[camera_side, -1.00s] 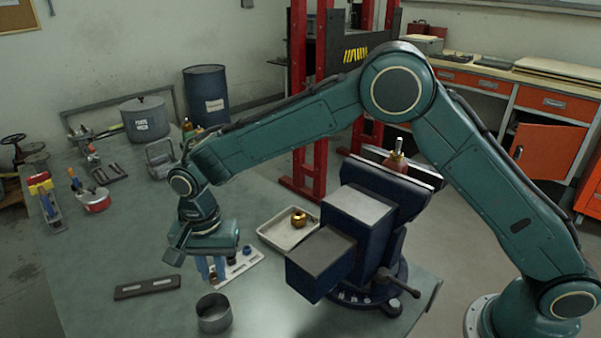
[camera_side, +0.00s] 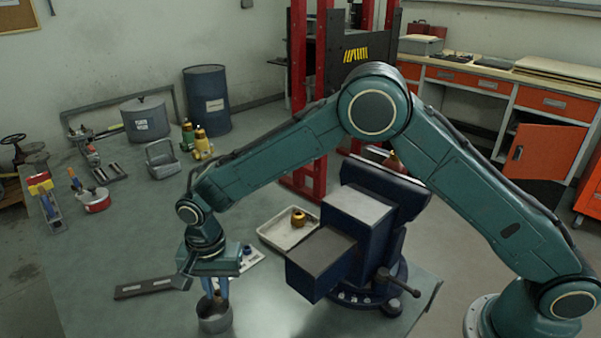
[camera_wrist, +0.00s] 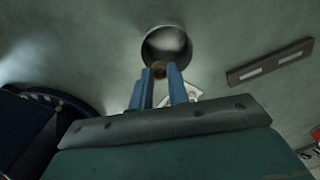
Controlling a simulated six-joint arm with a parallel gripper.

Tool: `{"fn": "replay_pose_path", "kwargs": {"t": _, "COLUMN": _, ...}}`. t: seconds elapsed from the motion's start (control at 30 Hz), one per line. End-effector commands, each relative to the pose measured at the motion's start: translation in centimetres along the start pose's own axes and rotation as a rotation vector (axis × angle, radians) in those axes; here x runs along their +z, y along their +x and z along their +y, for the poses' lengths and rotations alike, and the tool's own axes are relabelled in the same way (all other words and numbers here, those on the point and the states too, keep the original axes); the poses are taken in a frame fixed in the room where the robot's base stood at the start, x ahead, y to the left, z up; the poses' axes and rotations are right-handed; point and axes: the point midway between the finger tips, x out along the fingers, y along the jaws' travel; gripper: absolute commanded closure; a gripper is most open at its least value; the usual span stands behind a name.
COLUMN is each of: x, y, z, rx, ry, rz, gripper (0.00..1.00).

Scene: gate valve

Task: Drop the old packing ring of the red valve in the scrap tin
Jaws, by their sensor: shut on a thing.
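The old packing ring (camera_wrist: 158,69) is a small brownish piece between my fingertips in the wrist view. My gripper (camera_side: 217,296) points down and is shut on it. The fingertips are at the mouth of the scrap tin (camera_side: 215,322), a round grey open tin on the bench. In the wrist view the tin (camera_wrist: 148,40) lies just beyond the fingertips, and the ring overlaps its near rim. I cannot tell how far the ring is below the rim. The red valve (camera_side: 393,161) is held in the blue vise (camera_side: 350,245), partly hidden by my arm.
A white holder (camera_side: 256,257) sits behind my gripper, partly hidden. A dark slotted bar (camera_side: 140,290) lies left of the tin.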

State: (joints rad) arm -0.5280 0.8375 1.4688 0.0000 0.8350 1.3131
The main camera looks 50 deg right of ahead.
Motion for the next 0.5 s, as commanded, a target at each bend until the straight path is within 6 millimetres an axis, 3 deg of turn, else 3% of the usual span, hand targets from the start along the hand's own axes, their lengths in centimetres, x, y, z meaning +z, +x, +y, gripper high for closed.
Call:
{"fn": "replay_pose_path", "kwargs": {"t": 0.4, "x": 0.01, "y": 0.59, "z": 0.02, "rx": 0.0, "ry": 0.0, "rz": 0.0, "gripper": 0.96}}
{"fn": "replay_pose_path", "kwargs": {"t": 0.43, "x": 0.01, "y": 0.59, "z": 0.02, "rx": 0.0, "ry": 0.0, "rz": 0.0, "gripper": 0.81}}
{"fn": "replay_pose_path", "kwargs": {"t": 0.5, "x": 0.01, "y": 0.58, "z": 0.02, "rx": 0.0, "ry": 0.0, "rz": 0.0, "gripper": 0.67}}
